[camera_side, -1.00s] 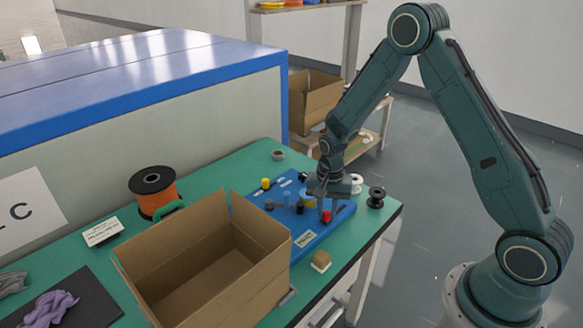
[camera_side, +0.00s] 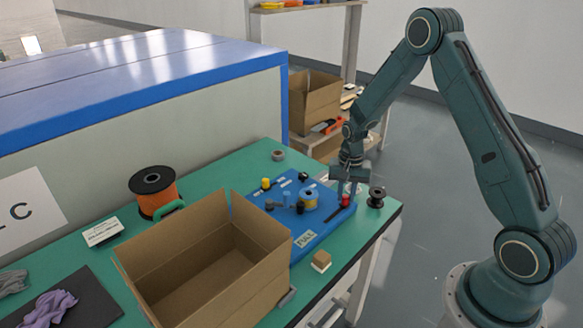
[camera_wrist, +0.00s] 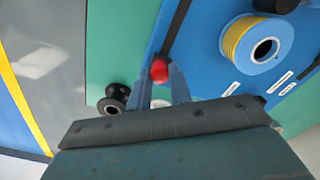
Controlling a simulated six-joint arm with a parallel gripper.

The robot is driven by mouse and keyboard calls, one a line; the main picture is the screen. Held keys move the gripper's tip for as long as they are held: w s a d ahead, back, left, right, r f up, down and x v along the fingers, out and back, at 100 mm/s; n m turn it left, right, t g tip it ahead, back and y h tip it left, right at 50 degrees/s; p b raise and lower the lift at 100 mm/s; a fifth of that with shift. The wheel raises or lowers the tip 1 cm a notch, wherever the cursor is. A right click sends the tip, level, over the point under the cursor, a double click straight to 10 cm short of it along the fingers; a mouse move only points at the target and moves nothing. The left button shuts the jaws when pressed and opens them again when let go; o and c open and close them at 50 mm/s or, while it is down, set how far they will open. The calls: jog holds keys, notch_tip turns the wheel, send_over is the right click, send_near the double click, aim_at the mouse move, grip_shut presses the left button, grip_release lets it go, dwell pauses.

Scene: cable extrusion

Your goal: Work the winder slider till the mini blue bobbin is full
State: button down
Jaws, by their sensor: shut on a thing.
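The blue winder board (camera_side: 318,232) lies on the green table. The mini blue bobbin (camera_side: 308,199) stands on it with yellow strand wound around its core. In the wrist view the bobbin (camera_wrist: 262,45) shows a blue rim outside the yellow winding. The slider's red knob (camera_side: 345,200) is at the board's right end. It also shows in the wrist view (camera_wrist: 159,71) at the end of a dark slot (camera_wrist: 178,30). My gripper (camera_side: 346,197) is shut on the red knob, with one finger on each side. The fingers partly hide the knob.
A black spool (camera_side: 376,197) stands close to the right of my gripper, near the table corner. An open cardboard box (camera_side: 190,300) stands left of the board. A yellow knob (camera_side: 266,183) and an orange spool (camera_side: 153,192) are further left.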

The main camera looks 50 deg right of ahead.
aim_at(347, 195)
jog(key=c, duration=1.4)
grip_release()
jog(key=shift+d, duration=0.35)
jog(key=shift+o, duration=0.6)
jog(key=shift+a, duration=0.1)
notch_tip(347, 195, up, 14)
jog(key=shift+f, duration=0.1)
